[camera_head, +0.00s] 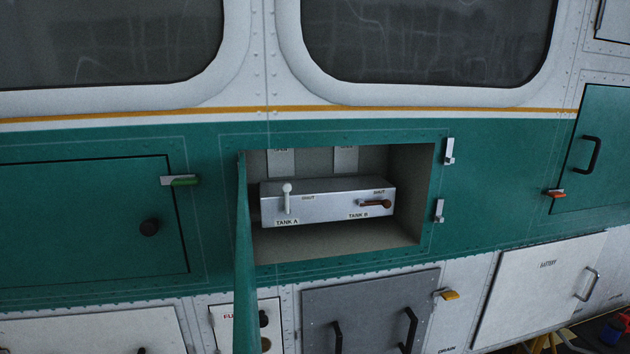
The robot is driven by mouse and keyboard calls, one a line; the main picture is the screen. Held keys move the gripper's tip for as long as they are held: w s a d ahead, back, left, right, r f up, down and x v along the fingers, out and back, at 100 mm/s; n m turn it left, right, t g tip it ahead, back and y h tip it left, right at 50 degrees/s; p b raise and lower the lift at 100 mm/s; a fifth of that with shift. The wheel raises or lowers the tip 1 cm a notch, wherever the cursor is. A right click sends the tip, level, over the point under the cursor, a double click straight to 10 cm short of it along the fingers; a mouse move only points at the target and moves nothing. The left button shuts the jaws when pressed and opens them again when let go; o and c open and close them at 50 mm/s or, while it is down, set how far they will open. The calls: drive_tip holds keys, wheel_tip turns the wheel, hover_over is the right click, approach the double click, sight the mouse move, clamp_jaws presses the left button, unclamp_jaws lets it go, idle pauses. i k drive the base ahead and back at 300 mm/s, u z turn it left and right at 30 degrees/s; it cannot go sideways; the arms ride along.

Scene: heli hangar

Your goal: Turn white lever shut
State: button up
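A white lever (287,198) is on the left part of a grey metal box (330,203) inside an open compartment in the green fuselage band. It stands upright with its round knob at the top, above the label "TANK A" (287,222). A "SHUT" label (308,198) is to the right of the lever. A brown lever (376,203) on the right, above "TANK B" (359,215), lies about horizontal near another "SHUT" label. My gripper is not in view.
A green door (245,260) stands open at the compartment's left edge, jutting toward me. Two latches (448,151) are on the right side. A closed green panel (90,225) is at left. A grey hatch with black handles (370,308) and a battery door (540,285) are below.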

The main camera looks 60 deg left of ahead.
sight(286, 187)
drive_tip(key=i, duration=0.55)
drive_tip(key=u, duration=2.95)
